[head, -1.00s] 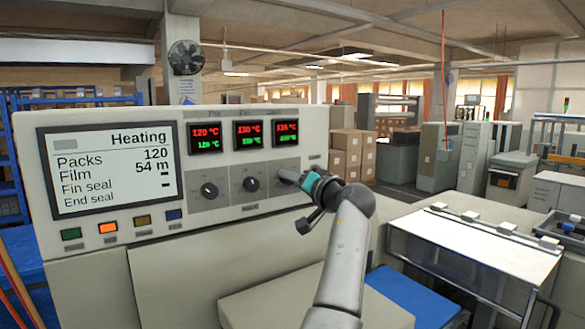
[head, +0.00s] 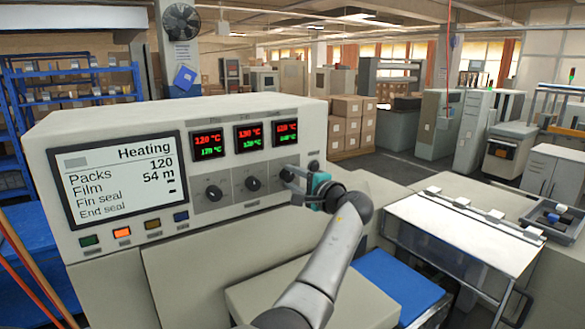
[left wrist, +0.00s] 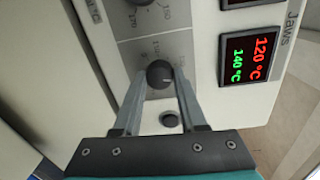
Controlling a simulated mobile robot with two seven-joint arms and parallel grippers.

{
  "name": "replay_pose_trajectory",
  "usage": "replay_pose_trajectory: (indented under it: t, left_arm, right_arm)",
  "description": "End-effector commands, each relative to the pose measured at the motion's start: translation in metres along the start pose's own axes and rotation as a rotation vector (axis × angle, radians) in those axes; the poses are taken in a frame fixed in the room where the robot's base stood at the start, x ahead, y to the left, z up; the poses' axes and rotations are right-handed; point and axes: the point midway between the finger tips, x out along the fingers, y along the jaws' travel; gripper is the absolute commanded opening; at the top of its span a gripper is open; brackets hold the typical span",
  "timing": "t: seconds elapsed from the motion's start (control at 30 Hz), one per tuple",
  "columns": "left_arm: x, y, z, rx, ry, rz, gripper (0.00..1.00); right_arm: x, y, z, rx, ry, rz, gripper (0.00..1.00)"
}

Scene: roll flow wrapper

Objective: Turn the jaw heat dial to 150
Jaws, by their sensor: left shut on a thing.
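The jaw heat dial (left wrist: 158,74) is a dark round knob on the grey panel, with a printed scale partly hidden by the fingers. My left gripper (left wrist: 160,78) has one finger on each side of it and is shut on it. In the head view my left gripper (head: 290,177) is at the rightmost knob and hides most of it. The display labelled Jaws (left wrist: 250,58) reads 120 °C in red and 140 °C in green. It also shows in the head view (head: 285,133), too small to read surely. My right gripper is not in view.
Two other dials (head: 213,193) (head: 252,183) sit left of the gripper, under their own displays. A small dark button (left wrist: 170,118) is close to the fingers. The Heating screen (head: 119,180) is at the left. A hinged clear cover (head: 455,235) stands at the right.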

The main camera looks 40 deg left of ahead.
Motion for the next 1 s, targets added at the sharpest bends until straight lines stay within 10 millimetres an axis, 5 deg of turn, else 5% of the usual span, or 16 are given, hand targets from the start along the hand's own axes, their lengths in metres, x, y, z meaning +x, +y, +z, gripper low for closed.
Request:
replay_pose_trajectory:
  t: [0.5, 1.0]
  left_arm:
    - [0.0, -0.001, -0.001, 0.453, -0.026, -0.005, 0.0]
    - [0.0, 0.001, -0.001, 0.655, -0.036, -0.004, 0.0]
  right_arm:
    - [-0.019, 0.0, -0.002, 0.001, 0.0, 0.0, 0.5]
    - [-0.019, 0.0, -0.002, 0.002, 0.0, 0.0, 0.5]
